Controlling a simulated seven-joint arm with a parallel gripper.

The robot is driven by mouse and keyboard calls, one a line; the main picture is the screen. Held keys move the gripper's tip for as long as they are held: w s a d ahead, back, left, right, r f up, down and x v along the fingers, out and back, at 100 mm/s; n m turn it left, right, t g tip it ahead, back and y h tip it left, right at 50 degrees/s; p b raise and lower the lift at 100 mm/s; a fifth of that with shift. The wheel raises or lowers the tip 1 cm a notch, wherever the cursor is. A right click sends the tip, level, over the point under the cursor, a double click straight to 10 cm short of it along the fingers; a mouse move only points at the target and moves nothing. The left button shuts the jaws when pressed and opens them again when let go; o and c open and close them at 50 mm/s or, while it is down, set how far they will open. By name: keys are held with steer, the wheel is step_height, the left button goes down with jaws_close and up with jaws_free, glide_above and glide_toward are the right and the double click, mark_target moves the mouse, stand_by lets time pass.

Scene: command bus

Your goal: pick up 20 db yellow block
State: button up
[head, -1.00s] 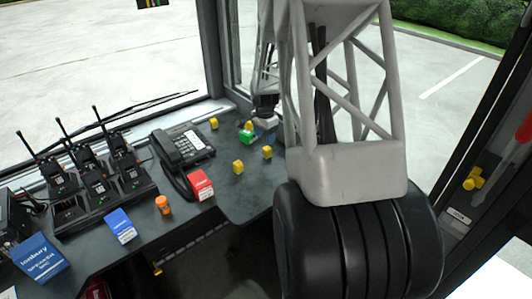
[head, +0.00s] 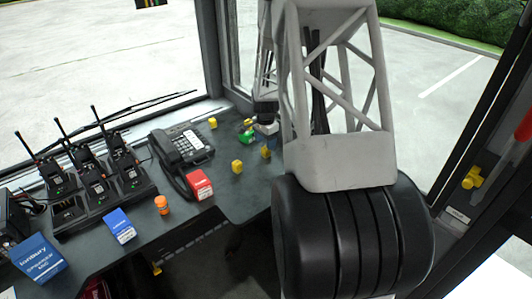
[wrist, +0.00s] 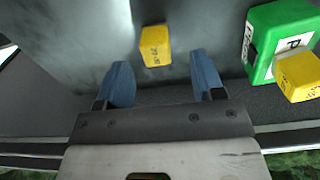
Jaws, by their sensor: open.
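A small yellow block with dark print lies on the dark desk in the wrist view (wrist: 155,46), just beyond and between my fingertips; its print is too small to read surely. My gripper (wrist: 162,72) is open and empty, with its two blue fingers apart. Another yellow block (wrist: 300,76) sits against a green block (wrist: 283,38) at the right of the wrist view.
A desk phone (head: 182,148), a red box (head: 199,185), an orange bottle (head: 162,206) and a blue box (head: 120,226) stand left of the blocks. Radios in a charger (head: 98,185) stand farther left. Windows border the desk's back.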

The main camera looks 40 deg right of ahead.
mark_target(266, 151)
steer(key=shift+s+f, duration=0.15)
steer(key=shift+f, duration=1.15)
steer(key=shift+s+f, duration=0.1)
steer(key=shift+f, duration=1.2)
steer(key=c, duration=1)
steer(key=shift+r, duration=0.15)
steer(key=shift+r, duration=1.45)
steer(key=shift+s+a+r, duration=0.15)
steer(key=shift+s+r, duration=0.05)
steer(key=shift+r, duration=0.05)
steer(key=s+a, duration=0.2)
steer(key=s, duration=0.2)
steer(key=s+a+r, duration=0.1)
steer(key=s+a, duration=0.2)
steer(key=s, duration=0.1)
steer(key=s+a, duration=0.3)
steer(key=s, duration=0.2)
steer(key=shift+s+r, duration=0.1)
steer(key=shift+r, duration=0.05)
